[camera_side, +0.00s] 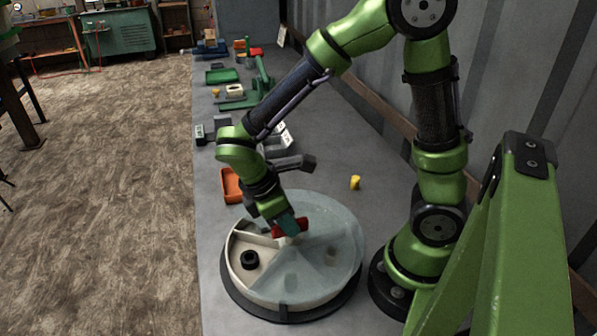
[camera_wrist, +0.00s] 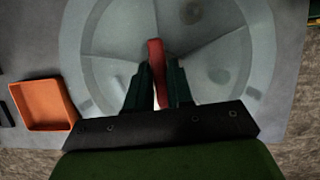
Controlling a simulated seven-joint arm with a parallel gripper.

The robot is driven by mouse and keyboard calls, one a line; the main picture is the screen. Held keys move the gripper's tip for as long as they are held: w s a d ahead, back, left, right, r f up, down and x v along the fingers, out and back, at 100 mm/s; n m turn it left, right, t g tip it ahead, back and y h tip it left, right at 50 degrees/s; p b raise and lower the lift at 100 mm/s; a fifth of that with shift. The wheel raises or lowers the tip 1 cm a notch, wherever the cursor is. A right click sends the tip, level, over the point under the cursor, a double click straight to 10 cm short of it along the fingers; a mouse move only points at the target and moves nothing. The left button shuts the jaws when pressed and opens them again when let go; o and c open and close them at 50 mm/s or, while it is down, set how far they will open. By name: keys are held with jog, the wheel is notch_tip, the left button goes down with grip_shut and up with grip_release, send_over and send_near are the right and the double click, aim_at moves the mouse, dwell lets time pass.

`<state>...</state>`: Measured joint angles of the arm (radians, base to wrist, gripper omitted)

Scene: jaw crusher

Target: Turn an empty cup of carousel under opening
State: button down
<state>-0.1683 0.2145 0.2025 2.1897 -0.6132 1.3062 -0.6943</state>
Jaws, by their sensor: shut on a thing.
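The carousel (camera_side: 345,225) is a round pale drum on a dark base, with a translucent cover and radial dividers. The cover's opening is at the left in the side view, and a black ring (camera_side: 250,260) lies in the exposed cup (camera_side: 241,277) there. Faint shapes show through the cover. My gripper (camera_side: 289,228) points down at the carousel's top and is shut on a red handle (camera_side: 298,225). In the wrist view the red handle (camera_wrist: 156,58) stands between both fingers (camera_wrist: 157,75). The opening is mostly hidden by my gripper in the wrist view.
An orange tray (camera_side: 231,186) lies behind the carousel, also in the wrist view (camera_wrist: 43,104). A small yellow piece (camera_side: 355,182) lies on the bench to the right. Green fixtures (camera_side: 258,85) and a green tray (camera_side: 221,76) stand farther back. The wall borders the bench on the right.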

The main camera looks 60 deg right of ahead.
jog(key=shift+s+a+n+t+h, duration=0.15)
jog(key=shift+n+t, duration=0.25)
jog(key=shift+n, duration=0.7)
jog(key=shift+w+n+t+h, duration=0.1)
jog(key=shift+n+t+h, duration=0.25)
jog(key=shift+n, duration=0.75)
jog(key=shift+s+n+t, duration=0.15)
jog(key=shift+n+t, duration=0.6)
jog(key=shift+n, duration=1.15)
jog(key=shift+s+n+t, duration=0.15)
jog(key=shift+n+t, duration=0.65)
jog(key=shift+n, duration=1.3)
jog(key=shift+s+n+t+y, duration=0.1)
jog(key=shift+n+t+y, duration=0.45)
jog(key=shift+n, duration=1.65)
jog(key=c, duration=1.1)
grip_release()
jog(key=shift+t, duration=0.25)
